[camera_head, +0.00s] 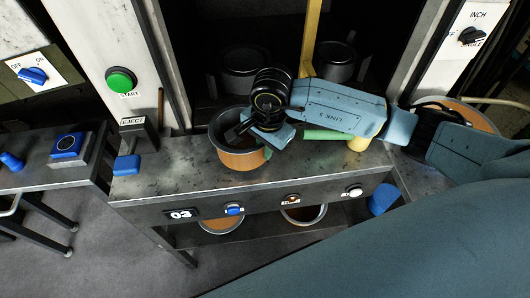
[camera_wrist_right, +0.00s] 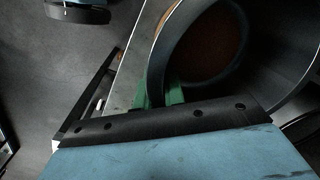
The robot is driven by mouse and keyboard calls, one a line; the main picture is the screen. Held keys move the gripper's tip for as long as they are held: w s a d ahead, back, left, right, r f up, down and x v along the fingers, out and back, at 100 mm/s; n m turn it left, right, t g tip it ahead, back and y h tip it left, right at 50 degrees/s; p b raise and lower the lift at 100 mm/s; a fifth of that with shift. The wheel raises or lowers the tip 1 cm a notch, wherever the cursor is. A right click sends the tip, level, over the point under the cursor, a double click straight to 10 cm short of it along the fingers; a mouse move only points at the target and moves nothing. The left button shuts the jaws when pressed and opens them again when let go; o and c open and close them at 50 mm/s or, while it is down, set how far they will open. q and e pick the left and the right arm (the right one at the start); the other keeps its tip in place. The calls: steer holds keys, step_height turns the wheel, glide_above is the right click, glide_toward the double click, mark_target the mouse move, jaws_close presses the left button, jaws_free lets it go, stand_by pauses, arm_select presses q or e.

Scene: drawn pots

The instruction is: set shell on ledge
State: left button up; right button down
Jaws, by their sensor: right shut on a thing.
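The shell (camera_head: 240,158), a round open pot with a copper-coloured outside and dark inside, is upright at the ledge (camera_head: 180,176), a worn grey metal shelf on the machine's front. I cannot tell whether its base touches the ledge. My right gripper (camera_head: 242,130) comes from the right and is shut on the shell's rim. In the right wrist view the shell's curved wall (camera_wrist_right: 165,60) fills the upper right, with green finger pads (camera_wrist_right: 170,96) against it; the contact is partly hidden. My left gripper is not in view.
Two dark pots (camera_head: 243,70) (camera_head: 335,62) stand in the recess behind. A yellow post (camera_head: 312,35) rises by my arm. An eject box (camera_head: 138,134) stands on the ledge's left end. More pots (camera_head: 222,226) sit below. A side table (camera_head: 60,170) is at left.

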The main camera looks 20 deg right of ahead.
steer(key=shift+f, duration=1.25)
steer(key=c, duration=1.5)
jaws_free()
steer(key=r, duration=0.8)
steer(key=s+r, duration=0.1)
steer(key=r, duration=0.3)
steer(key=shift+d, duration=0.25)
steer(key=shift+a, duration=0.1)
